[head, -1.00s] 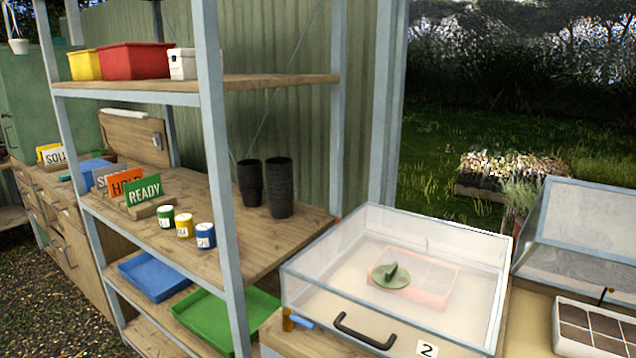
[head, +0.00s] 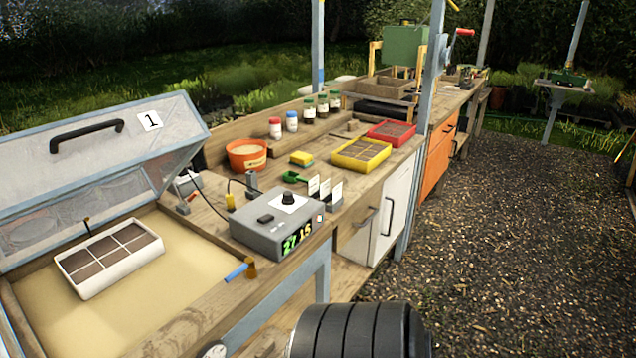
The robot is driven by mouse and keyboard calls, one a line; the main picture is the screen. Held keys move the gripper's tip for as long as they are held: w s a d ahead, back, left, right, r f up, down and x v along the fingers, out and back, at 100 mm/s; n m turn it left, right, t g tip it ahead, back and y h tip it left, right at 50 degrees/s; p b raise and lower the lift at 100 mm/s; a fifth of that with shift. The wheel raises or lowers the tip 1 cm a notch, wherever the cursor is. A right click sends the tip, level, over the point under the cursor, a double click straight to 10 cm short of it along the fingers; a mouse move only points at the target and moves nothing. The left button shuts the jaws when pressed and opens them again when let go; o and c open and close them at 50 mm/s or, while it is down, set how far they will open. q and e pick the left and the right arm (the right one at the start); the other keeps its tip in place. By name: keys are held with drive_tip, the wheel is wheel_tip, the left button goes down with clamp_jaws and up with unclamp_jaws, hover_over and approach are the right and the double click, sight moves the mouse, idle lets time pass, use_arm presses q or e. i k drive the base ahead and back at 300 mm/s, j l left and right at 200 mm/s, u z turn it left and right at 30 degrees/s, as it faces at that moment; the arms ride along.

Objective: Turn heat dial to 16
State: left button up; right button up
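A grey control box (head: 278,222) stands on the wooden bench in the middle of the head view. A black dial knob (head: 288,198) sits on a white plate on its top, beside a small black switch (head: 265,218). The display (head: 297,236) on its front shows green digits that look like 27 and yellow digits that look like 15. Neither gripper is in view. A dark ribbed part of my own arm shows at the bottom edge, in front of the bench and apart from the box.
An open cold frame (head: 165,268) marked 1 stands at left, with a white seed tray (head: 78,264) in it. White labels (head: 325,190), a green scoop (head: 292,177) and a yellow tray (head: 350,160) lie behind the box. Cables run left of the box. Gravel at right is clear.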

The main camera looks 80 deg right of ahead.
sight(288, 199)
drive_tip(key=z, duration=2.2)
